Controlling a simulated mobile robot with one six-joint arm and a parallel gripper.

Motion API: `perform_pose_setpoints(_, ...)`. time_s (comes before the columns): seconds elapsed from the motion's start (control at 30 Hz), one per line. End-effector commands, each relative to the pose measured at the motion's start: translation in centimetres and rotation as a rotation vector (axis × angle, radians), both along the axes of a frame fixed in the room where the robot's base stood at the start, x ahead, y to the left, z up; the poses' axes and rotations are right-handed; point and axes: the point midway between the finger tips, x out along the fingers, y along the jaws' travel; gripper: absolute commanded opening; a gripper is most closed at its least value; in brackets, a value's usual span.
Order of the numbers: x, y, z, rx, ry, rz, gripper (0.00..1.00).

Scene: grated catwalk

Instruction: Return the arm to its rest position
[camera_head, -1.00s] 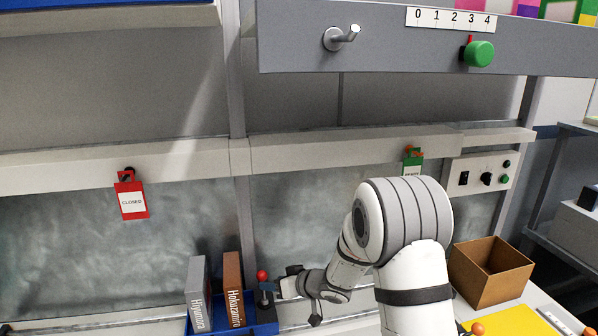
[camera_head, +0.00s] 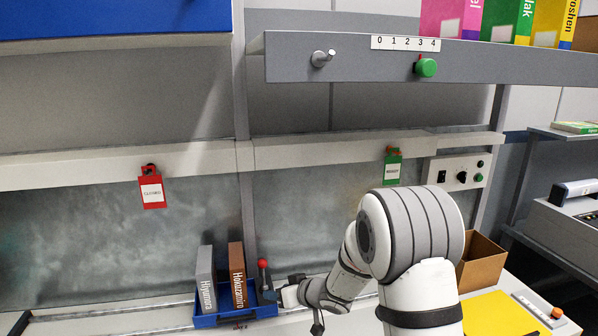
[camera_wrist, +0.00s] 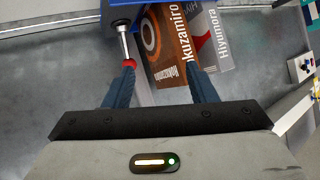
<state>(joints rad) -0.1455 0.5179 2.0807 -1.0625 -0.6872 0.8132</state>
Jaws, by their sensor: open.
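My arm is bent, with its white elbow large in the head view. My gripper (camera_head: 277,292) is beside the right end of a blue bin (camera_head: 205,321). In the wrist view its two fingers (camera_wrist: 158,68) are apart with nothing clearly gripped between them. A lever with a red ball knob (camera_head: 262,264) stands at the bin's right end. In the wrist view the red knob (camera_wrist: 129,63) appears right by the left fingertip; I cannot tell whether they touch.
A shelf (camera_head: 350,70) with a hook (camera_head: 322,58) and green knob (camera_head: 427,68) runs above. A cardboard box (camera_head: 482,262) and yellow sheet (camera_head: 500,314) are right of my arm.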

Motion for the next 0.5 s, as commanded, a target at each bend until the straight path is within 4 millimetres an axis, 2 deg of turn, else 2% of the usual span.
perform_pose_setpoints(0.27,0.2,-4.4,3.6,-0.125,-0.039,-0.156,0.51)
perform_pose_setpoints(0.37,-0.2,-6.6,5.1,-0.183,-0.044,-0.229,0.51)
perform_pose_setpoints(0.5,-2.0,-10.7,8.0,-0.28,-0.029,-0.359,0.51)
